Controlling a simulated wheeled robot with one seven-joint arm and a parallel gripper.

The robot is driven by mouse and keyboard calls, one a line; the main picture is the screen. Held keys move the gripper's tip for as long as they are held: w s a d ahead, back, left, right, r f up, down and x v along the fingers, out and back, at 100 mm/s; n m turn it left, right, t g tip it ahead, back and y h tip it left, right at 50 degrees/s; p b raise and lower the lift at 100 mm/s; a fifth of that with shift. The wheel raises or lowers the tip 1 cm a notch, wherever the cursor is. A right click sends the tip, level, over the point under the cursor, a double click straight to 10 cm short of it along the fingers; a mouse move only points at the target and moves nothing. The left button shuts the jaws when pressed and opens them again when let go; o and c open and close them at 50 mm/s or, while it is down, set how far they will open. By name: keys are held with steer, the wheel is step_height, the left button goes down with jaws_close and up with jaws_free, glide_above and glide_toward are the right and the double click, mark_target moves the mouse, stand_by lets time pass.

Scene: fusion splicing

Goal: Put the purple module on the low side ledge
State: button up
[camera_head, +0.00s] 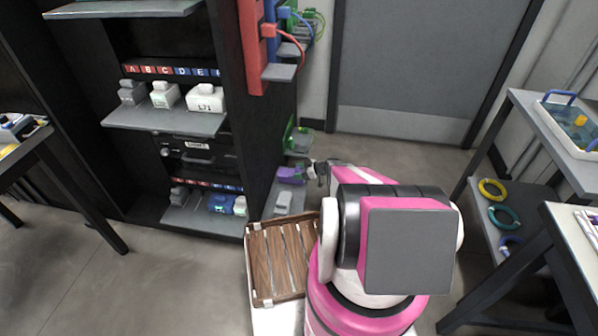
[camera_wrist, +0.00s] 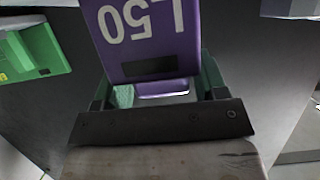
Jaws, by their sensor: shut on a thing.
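The purple module (camera_head: 291,175) is at the right side of the black rack, just above the low side ledge (camera_head: 298,202) in the head view. In the wrist view the purple module (camera_wrist: 150,62) fills the top middle, with white lettering upside down. My gripper (camera_head: 309,169) is shut on it from the right. In the wrist view my gripper (camera_wrist: 158,92) shows green fingers on both sides of the module. Whether the module touches the ledge I cannot tell. A small grey block (camera_head: 283,200) is on the ledge.
A green module (camera_head: 299,140) stands on the side behind the purple one. Higher up are a small side shelf (camera_head: 280,72) and red, blue and green cables. The rack's shelves (camera_head: 170,120) hold white and grey modules.

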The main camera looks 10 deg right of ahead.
steer(key=shift+f, duration=0.5)
stand_by(0.3)
steer(key=o, duration=1.2)
steer(key=v, duration=1)
steer(key=shift+d+r, duration=0.2)
steer(key=shift+d, duration=0.1)
